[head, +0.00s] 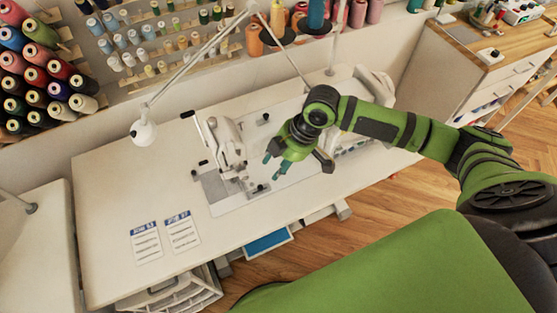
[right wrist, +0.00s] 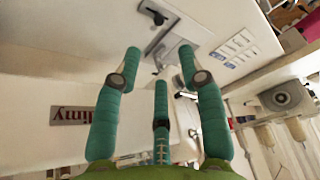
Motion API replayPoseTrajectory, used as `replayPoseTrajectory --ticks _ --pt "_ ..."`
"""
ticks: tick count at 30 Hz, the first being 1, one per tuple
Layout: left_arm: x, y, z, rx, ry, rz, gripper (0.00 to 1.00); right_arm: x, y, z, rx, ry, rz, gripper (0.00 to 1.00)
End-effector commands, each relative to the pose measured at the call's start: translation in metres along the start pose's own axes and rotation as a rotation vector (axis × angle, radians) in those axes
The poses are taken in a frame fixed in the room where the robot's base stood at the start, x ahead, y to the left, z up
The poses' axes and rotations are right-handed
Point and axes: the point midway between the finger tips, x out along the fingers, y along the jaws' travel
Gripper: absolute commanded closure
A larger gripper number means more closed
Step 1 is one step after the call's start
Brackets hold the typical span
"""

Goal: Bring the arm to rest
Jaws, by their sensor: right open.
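My right arm reaches in from the right in the head view. Its gripper (head: 278,165) hangs over the sewing table (head: 110,200), just right of the white sewing machine (head: 228,145). In the right wrist view the teal fingers (right wrist: 160,75) are spread apart with nothing between them. The pale machine body (right wrist: 60,75) with a dark red nameplate fills the left of that view. My left gripper is not in the head view.
Two printed cards (head: 146,242) lie at the table's front left. A white lamp (head: 143,132) arches over the table. Thread spools (head: 36,77) line the wall racks. A wooden-topped cabinet (head: 465,65) stands at right. Wooden floor (head: 330,232) shows in front.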

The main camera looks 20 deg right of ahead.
Motion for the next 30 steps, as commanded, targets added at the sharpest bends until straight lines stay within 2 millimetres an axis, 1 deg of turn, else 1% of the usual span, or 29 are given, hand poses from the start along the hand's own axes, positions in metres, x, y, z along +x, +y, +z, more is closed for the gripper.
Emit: replayPoseTrajectory --ticks 4,20,23,26,27,30 --pt "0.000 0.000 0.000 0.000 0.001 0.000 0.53 -0.007 0.000 0.000 0.000 0.000 0.000 0.59" --pt "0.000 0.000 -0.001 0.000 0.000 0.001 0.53 -0.006 -0.002 -0.001 0.000 0.001 -0.002 0.59" --pt "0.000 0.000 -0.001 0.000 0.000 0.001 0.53 0.001 -0.013 -0.007 -0.003 0.012 -0.006 0.59" --pt "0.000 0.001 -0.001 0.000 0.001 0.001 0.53 0.015 -0.035 -0.020 0.009 0.038 -0.001 0.59" --pt "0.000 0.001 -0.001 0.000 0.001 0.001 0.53 0.020 -0.046 -0.025 0.024 0.052 0.006 0.59" --pt "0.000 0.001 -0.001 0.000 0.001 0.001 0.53 0.029 -0.070 -0.037 0.096 0.091 0.039 0.59"
